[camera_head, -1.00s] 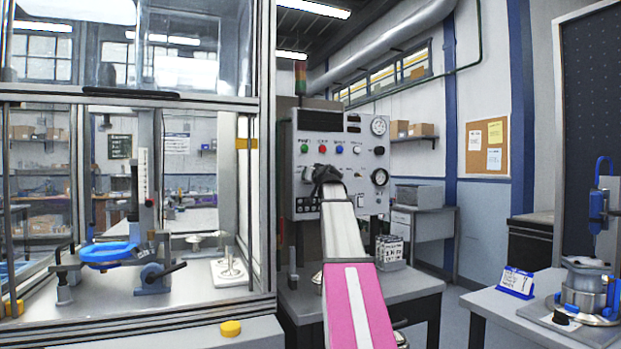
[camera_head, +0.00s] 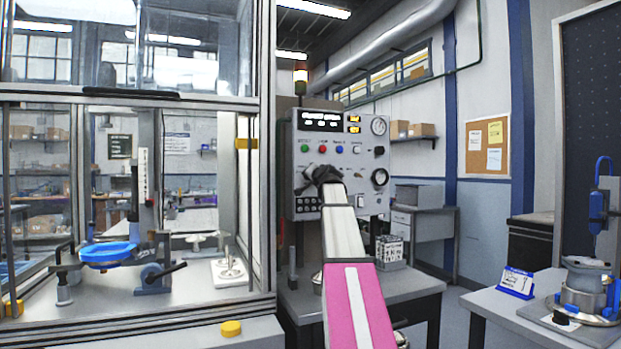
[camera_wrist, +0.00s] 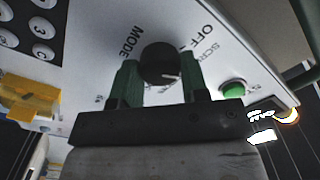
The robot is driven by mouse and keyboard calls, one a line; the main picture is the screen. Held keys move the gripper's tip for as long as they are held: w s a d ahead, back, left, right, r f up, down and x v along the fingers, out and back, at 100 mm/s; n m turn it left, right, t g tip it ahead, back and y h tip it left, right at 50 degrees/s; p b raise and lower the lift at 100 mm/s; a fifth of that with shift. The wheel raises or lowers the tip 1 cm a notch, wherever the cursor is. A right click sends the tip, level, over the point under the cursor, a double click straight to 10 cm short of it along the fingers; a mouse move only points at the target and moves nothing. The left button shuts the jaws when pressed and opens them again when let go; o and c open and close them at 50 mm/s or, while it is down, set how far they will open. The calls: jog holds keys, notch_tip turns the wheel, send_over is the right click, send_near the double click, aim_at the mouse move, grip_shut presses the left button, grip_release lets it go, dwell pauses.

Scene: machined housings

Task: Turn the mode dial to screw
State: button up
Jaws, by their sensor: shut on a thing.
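The grey control panel (camera_head: 340,170) faces me in the head view, with its display (camera_head: 324,121) lit. The black mode dial (camera_wrist: 160,60) shows in the wrist view, with "MODE" at its left and "OFF" and a partly hidden "SCR..." label at its right. A short white mark on the dial points to the lower right in that view. I cannot tell exactly which label it meets. My gripper (camera_wrist: 159,82) has its green fingers on both sides of the dial and is shut on it. In the head view my gripper (camera_head: 326,177) covers the dial.
A green button (camera_wrist: 233,88) sits beside the dial on the panel. A glass enclosure (camera_head: 265,150) stands at left. A side table (camera_head: 500,310) with a blue-and-silver device (camera_head: 585,290) is at right.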

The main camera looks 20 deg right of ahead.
dwell(0.3)
jog(key=o, duration=0.9)
jog(key=shift+o, duration=0.2)
jog(key=s, duration=1)
jog(key=shift+s+d, duration=0.2)
jog(key=shift+s, duration=0.2)
jog(key=shift+s, duration=0.1)
